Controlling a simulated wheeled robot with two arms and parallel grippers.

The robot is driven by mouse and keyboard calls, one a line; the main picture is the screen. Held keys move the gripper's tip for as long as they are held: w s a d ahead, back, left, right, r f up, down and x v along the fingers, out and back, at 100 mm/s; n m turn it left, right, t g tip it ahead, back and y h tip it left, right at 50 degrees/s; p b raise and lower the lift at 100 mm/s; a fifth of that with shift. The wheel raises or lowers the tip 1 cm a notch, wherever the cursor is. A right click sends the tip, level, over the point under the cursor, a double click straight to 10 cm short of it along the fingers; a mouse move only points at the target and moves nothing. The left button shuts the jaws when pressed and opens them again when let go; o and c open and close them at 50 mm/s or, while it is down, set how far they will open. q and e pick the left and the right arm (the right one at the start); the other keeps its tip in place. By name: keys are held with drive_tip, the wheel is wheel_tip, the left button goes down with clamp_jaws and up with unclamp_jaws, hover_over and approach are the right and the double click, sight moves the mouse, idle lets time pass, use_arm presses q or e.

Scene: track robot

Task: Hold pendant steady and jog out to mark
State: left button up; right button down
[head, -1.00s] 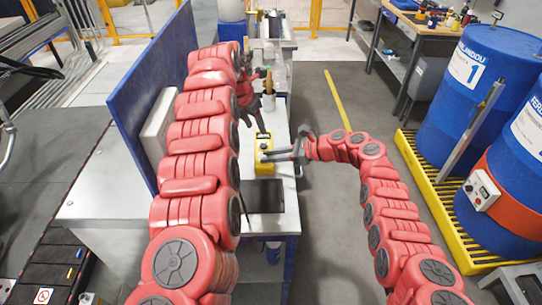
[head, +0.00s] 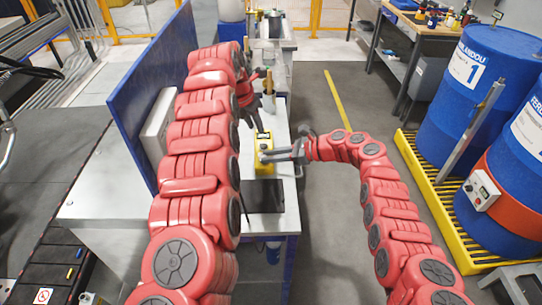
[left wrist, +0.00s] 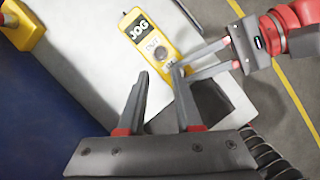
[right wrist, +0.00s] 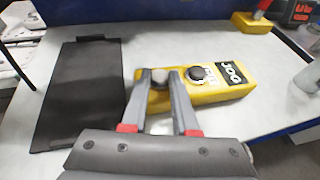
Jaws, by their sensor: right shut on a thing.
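The yellow pendant (head: 264,140) lies on the pale bench top, with a JOG label, a dark round knob and a smaller grey knob. It also shows in the left wrist view (left wrist: 140,20) and the right wrist view (right wrist: 232,88). My right gripper (head: 266,155) reaches over it from the right and is shut on it at the grey-knob end, the fingertips either side of that knob (right wrist: 160,76). My left gripper (left wrist: 161,73) is open and empty, with its fingers apart above the bench and pendant. In the head view my left arm partly hides that hand.
A dark flat pad (right wrist: 80,90) lies on the bench beside the pendant. A blue panel (head: 150,90) stands along the bench's left side. Blue drums (head: 470,95) stand on a yellow grate (head: 425,180) at the right.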

use_arm(q)
clamp_jaws()
